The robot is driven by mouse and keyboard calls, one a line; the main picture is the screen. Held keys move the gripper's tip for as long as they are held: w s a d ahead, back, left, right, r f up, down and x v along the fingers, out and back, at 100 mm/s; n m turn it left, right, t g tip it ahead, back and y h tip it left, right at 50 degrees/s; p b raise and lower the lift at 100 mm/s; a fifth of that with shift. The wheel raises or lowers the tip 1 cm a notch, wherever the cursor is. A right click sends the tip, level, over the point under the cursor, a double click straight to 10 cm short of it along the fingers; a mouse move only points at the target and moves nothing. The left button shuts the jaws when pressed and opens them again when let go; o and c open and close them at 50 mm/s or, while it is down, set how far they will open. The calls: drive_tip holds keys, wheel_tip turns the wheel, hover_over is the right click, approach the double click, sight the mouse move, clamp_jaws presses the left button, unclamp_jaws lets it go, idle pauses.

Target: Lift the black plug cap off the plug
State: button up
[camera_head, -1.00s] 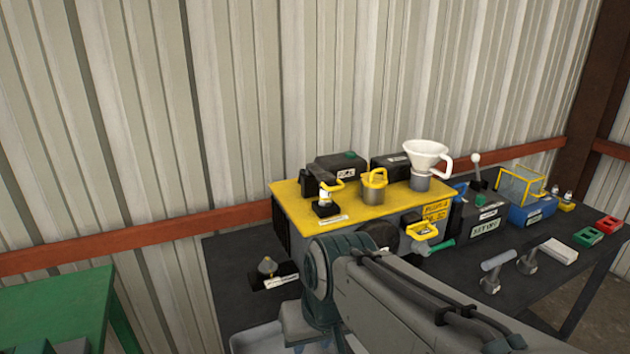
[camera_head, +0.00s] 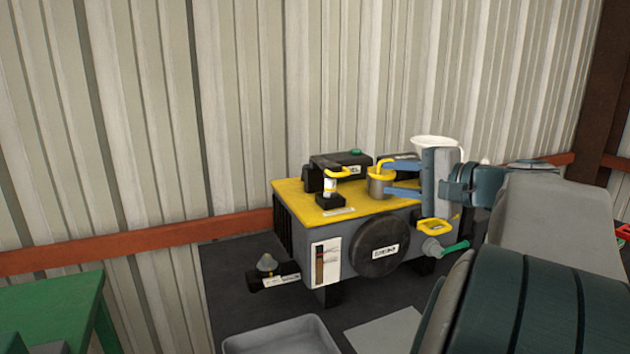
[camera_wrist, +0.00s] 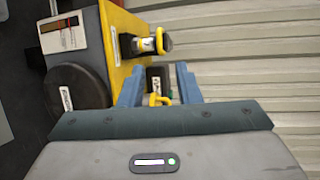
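On the yellow top of the grey machine (camera_head: 298,202), near its left end, stands a small plug-like fitting (camera_head: 330,186). It has a white body, a black foot and a yellow hooked handle (camera_head: 340,171). I cannot tell which black part is the plug cap. My gripper (camera_head: 384,176) is open, with its fingers pointing left in the head view, beside the grey can with a yellow handle (camera_head: 377,188). In the wrist view, that yellow handle (camera_wrist: 157,99) shows between my blue fingers. The fingers appear apart from the fitting.
A black tank (camera_head: 340,161) stands behind the fitting, near the corrugated wall. A white funnel (camera_head: 436,141) is partly hidden by my gripper. A grey conical piece on a black labelled block (camera_head: 267,265) stands left of the machine. A grey tray (camera_head: 280,335) lies in front.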

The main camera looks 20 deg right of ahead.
sight(344, 176)
drive_tip(key=p+x, duration=0.1)
drive_tip(key=x, duration=1.2)
drive_tip(key=shift+f+p, duration=0.15)
drive_tip(key=shift+p, duration=0.15)
drive_tip(key=shift+c, duration=0.2)
drive_tip(key=shift+f, duration=0.1)
clamp_jaws()
